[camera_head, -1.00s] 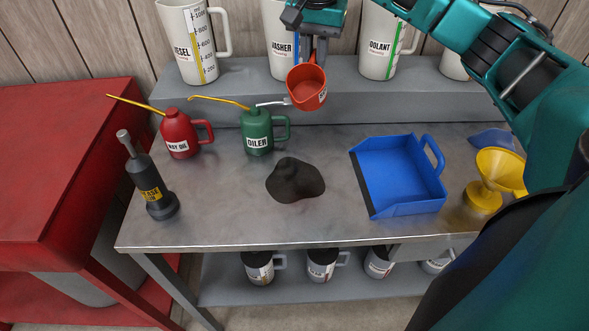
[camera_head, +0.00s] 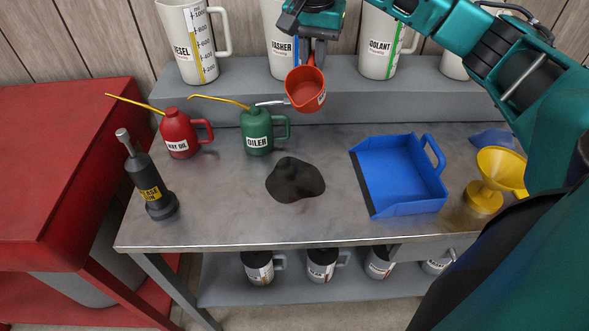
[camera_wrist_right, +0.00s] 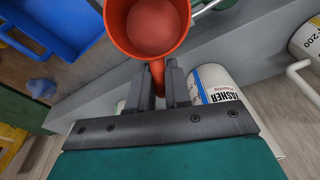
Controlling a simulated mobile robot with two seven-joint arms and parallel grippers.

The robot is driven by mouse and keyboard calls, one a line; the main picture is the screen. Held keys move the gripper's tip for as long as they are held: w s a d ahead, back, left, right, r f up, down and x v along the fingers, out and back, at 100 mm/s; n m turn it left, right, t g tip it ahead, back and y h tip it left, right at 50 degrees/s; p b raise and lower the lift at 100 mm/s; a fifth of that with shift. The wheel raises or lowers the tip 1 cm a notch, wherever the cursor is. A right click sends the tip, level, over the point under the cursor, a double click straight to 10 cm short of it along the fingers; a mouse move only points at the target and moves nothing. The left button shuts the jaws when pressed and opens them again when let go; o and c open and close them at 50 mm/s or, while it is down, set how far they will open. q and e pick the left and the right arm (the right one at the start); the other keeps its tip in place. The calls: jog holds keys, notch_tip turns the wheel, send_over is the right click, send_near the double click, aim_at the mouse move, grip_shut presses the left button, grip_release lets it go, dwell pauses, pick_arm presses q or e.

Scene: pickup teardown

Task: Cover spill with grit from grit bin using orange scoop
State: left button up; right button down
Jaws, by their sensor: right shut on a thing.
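A dark spill (camera_head: 295,180) lies on the middle of the grey metal bench. My right gripper (camera_head: 314,50) is shut on the handle of the orange scoop (camera_head: 305,92). The scoop hangs in the air beyond the spill, in front of the raised shelf. The right wrist view shows the scoop (camera_wrist_right: 150,25) with its cup at the top edge and its handle between the fingers (camera_wrist_right: 158,80). The inside of the cup looks plain orange-red, and I see no grit that I can tell apart. I cannot make out a grit bin. My left gripper is not in view.
A green oiler (camera_head: 257,135) and a red oil can (camera_head: 178,135) stand left of the scoop. A blue dustpan (camera_head: 398,180) lies right of the spill, with a yellow funnel (camera_head: 485,195) beyond it. Large white jugs (camera_head: 378,45) line the raised shelf (camera_head: 225,85).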

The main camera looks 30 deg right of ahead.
aim_at(309, 68)
jog(key=shift+s+a, duration=0.1)
jog(key=shift+a, duration=0.05)
dwell(0.3)
jog(key=shift+s+a+t+h+b, duration=0.3)
jog(key=shift+a+h+b, duration=0.1)
jog(key=shift+b, duration=0.2)
jog(key=shift+a, duration=0.1)
dwell(0.5)
jog(key=shift+s+a+b, duration=0.15)
jog(key=shift+b, duration=0.45)
jog(key=shift+s+a+t+h+b, duration=0.15)
jog(key=shift+t+h+b, duration=0.25)
jog(key=shift+h, duration=0.1)
jog(key=shift+s+a+f+b, duration=0.1)
jog(key=shift+s+a+b, duration=0.15)
jog(key=shift+b, duration=0.2)
jog(key=shift+s+a+f+t+h+b, duration=0.15)
jog(key=shift+a+t+h+b, duration=0.1)
jog(key=shift+t+h+b, duration=0.35)
dwell(0.6)
jog(key=shift+s+a+h+b, duration=0.15)
jog(key=shift+h+b, duration=0.15)
jog(key=shift+b, duration=0.2)
